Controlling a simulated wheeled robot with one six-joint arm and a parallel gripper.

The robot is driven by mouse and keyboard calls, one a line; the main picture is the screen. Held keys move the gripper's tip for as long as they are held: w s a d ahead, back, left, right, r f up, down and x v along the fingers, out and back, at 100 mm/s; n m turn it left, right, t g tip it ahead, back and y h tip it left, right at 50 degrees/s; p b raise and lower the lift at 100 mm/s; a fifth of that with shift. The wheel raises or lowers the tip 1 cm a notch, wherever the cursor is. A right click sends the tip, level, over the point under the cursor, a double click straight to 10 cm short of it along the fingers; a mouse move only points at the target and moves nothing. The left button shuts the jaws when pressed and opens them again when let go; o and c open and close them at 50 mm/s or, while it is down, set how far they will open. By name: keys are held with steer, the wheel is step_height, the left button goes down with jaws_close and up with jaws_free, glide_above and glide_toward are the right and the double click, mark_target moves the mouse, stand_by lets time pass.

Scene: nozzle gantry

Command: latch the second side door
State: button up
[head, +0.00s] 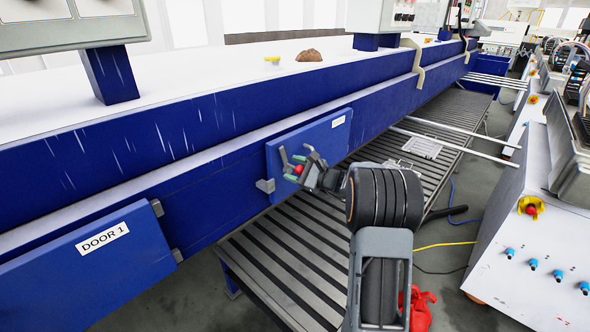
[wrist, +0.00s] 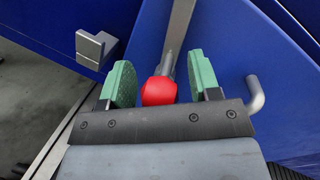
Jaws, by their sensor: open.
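The second side door (head: 310,130) is a blue panel with a small white label, set in the long blue side of the gantry. I cannot tell if it sits fully flush. A red ball knob (wrist: 159,91) on a grey metal lever (wrist: 178,40) is at the door; the knob also shows in the head view (head: 298,169). My gripper (wrist: 161,82) is open, with its green pads on either side of the knob and visible gaps to it. A grey angled bracket (wrist: 95,48) is left of the pads, and it also shows in the head view (head: 265,185).
Door 1 (head: 60,280), a labelled blue panel, is at lower left with grey catches (head: 157,208). A slatted metal platform (head: 300,245) runs below the doors. A bent grey handle (wrist: 256,95) is close right of my gripper. A white control console (head: 515,255) stands at right.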

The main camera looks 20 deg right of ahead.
steer(key=shift+c, duration=0.2)
jaws_close()
steer(key=shift+f+b, duration=0.15)
steer(key=shift+b, duration=0.2)
steer(key=n+b, duration=0.2)
steer(key=b, duration=0.3)
steer(key=a+f+n+h+b, duration=0.1)
steer(key=n+b, duration=0.2)
steer(key=b, duration=0.2)
steer(key=f+n+b, duration=0.1)
steer(key=n+b, duration=0.1)
steer(key=b, duration=0.3)
steer(key=shift+s+a+g+h, duration=0.3)
steer(key=shift+s+g, duration=0.1)
steer(key=n+b, duration=0.1)
steer(key=b, duration=0.1)
steer(key=f+n+b, duration=0.1)
steer(key=n+b, duration=0.1)
steer(key=b, duration=0.1)
steer(key=shift+a+h, duration=0.15)
steer(key=shift+h, duration=0.25)
steer(key=n+b, duration=0.2)
steer(key=b, duration=0.2)
steer(key=shift+f+n+h, duration=0.1)
steer(key=shift+n+h, duration=0.2)
steer(key=shift+h, duration=0.1)
steer(key=shift+b, duration=0.3)
